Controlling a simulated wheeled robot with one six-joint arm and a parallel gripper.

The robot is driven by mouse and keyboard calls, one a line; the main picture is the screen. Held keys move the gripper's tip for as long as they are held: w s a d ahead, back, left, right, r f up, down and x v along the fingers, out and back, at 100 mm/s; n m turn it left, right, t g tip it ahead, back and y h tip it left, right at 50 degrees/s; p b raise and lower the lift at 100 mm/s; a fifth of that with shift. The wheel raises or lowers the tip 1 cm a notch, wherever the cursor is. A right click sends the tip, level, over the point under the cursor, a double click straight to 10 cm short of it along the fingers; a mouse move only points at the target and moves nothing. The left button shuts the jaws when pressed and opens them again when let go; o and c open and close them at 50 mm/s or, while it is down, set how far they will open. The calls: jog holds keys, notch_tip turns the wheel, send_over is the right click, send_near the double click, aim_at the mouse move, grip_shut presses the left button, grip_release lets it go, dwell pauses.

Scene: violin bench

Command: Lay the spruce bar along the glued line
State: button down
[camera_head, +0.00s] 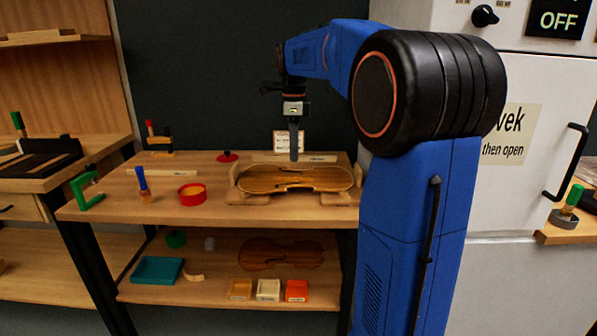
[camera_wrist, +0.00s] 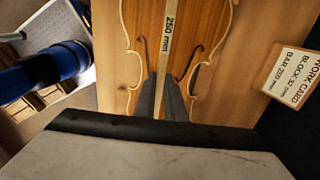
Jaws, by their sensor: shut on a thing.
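My gripper (camera_head: 294,158) is shut on a pale spruce bar (camera_head: 317,159) marked 250 mm. The wrist view also shows the bar (camera_wrist: 168,38) between the two grey fingers (camera_wrist: 163,100). The bar runs roughly lengthwise over the violin plate (camera_wrist: 140,18), between its two f-holes. In the head view the plate (camera_head: 270,183) lies in a wooden cradle (camera_head: 257,200) on the bench, and the bar shows at its far edge, seemingly above it. I cannot tell whether the bar touches the plate. No glued line is discernible; the bar and fingers cover part of the plate.
A work card (camera_wrist: 295,78) stands behind the plate. Left on the bench are a red ring-shaped dish (camera_head: 192,194), a blue-handled tool (camera_head: 142,182), a green clamp (camera_head: 86,190) and another pale strip (camera_head: 162,174). The shelf below holds a darker violin plate (camera_head: 280,253) and a teal tray (camera_head: 157,270).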

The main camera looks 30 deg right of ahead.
aim_at(294, 179)
jog(key=shift+f, duration=2.95)
jog(key=c, duration=1.8)
grip_release()
jog(key=shift+f, duration=0.1)
notch_tip(294, 179, up, 12)
jog(key=shift+r, duration=0.15)
